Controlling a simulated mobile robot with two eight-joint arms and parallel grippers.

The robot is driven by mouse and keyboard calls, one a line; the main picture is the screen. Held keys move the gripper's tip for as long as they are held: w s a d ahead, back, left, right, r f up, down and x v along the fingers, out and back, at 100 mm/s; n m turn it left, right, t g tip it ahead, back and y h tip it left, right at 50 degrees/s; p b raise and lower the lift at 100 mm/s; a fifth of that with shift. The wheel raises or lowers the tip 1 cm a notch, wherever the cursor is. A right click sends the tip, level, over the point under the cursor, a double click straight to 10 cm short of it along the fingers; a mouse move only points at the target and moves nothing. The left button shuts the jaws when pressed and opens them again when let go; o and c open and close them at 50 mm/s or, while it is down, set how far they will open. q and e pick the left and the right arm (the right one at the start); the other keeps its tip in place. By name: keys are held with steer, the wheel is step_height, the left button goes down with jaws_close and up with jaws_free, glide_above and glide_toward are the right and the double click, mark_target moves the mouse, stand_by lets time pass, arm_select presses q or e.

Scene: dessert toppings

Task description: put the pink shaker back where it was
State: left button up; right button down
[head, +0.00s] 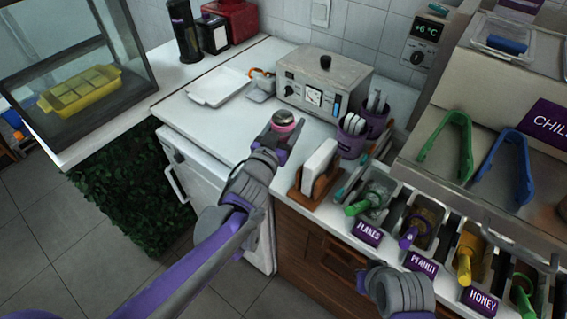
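The pink shaker (284,121) has a round grey metal top and a pink band below it. It is upright over the white counter, in front of the grey control box. My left gripper (279,133) has its fingers around the shaker and looks shut on it. The fingers hide its lower part, so I cannot tell whether it touches the counter. My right gripper (369,284) is low at the front of the topping bins. Its fingers are mostly hidden, so I cannot tell whether it is open.
The control box (322,80) stands behind the shaker, with a white tray (217,87) to the left. Purple cups (352,136) and a wooden holder (313,184) stand to the right. Topping bins with labels and scoops (408,232) line the right side. Clear counter lies left of the shaker.

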arm_select(q)
step_height(320, 180, down, 9)
steer(key=shift+f+b, duration=0.1)
steer(key=shift+b, duration=0.65)
steer(key=shift+f, duration=0.1)
steer(key=o, duration=1.5)
